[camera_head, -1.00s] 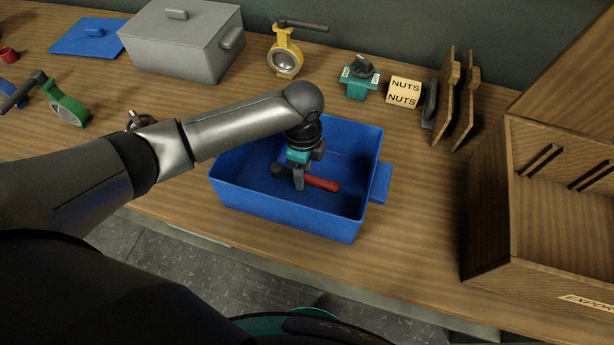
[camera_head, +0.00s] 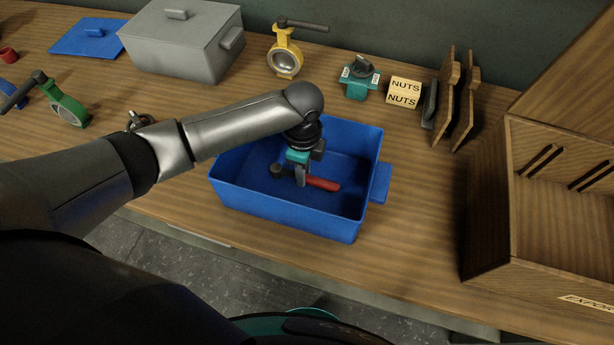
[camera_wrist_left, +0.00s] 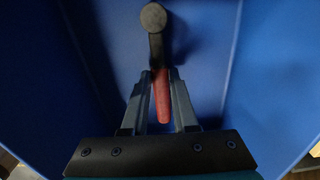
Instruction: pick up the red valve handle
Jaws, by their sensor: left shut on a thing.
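The red valve handle (camera_head: 323,184) lies in the blue bin (camera_head: 374,165), with its dark round end to the left and its red grip to the right. My left gripper (camera_head: 301,181) reaches down into the bin and is shut on the handle near its middle. In the left wrist view the handle's red grip (camera_wrist_left: 162,100) runs between the two fingers (camera_wrist_left: 160,108), with the grey round end beyond the fingertips. I cannot tell whether the handle still touches the bin floor. My right gripper is not in view.
A wooden crate (camera_head: 487,200) stands at right. Table between bin and crate is clear.

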